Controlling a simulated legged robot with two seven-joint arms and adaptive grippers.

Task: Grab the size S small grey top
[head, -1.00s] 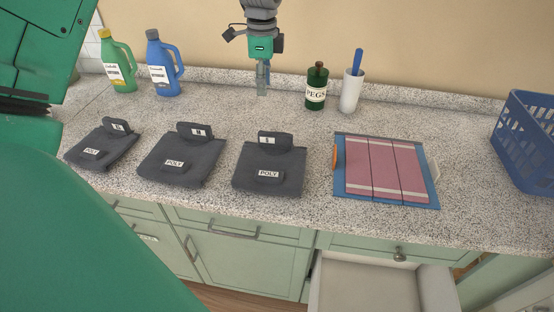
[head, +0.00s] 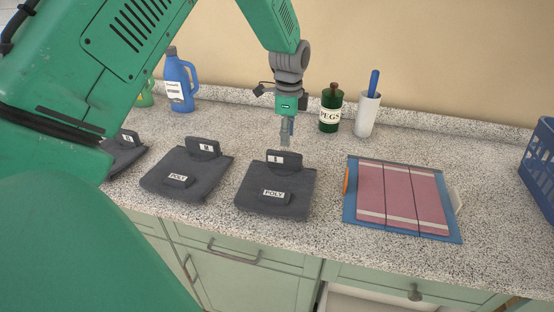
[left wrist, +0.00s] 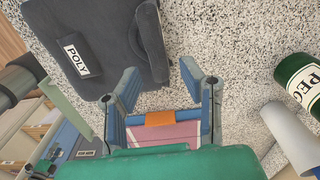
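Three folded dark grey tops lie in a row on the counter, each with a raised collar bearing a size tag. The right-hand grey top (head: 250,197) has a tag that looks like S, and a POLY label. The middle grey top (head: 192,182) has a tag that looks like M. The left grey top (head: 122,158) is partly hidden by my arm, its tag hard to read. My left gripper (head: 287,143) points down just behind the right-hand top's collar. In the left wrist view its fingers (left wrist: 160,70) are apart and empty, beside a top's raised collar (left wrist: 152,42). My right gripper is out of view.
A folding board (head: 352,222) with a pink striped cloth (head: 400,200) lies right of the tops. A PEGS bottle (head: 331,110), a white holder (head: 366,115) and a blue detergent bottle (head: 180,82) stand behind. A blue basket (head: 540,165) is at far right.

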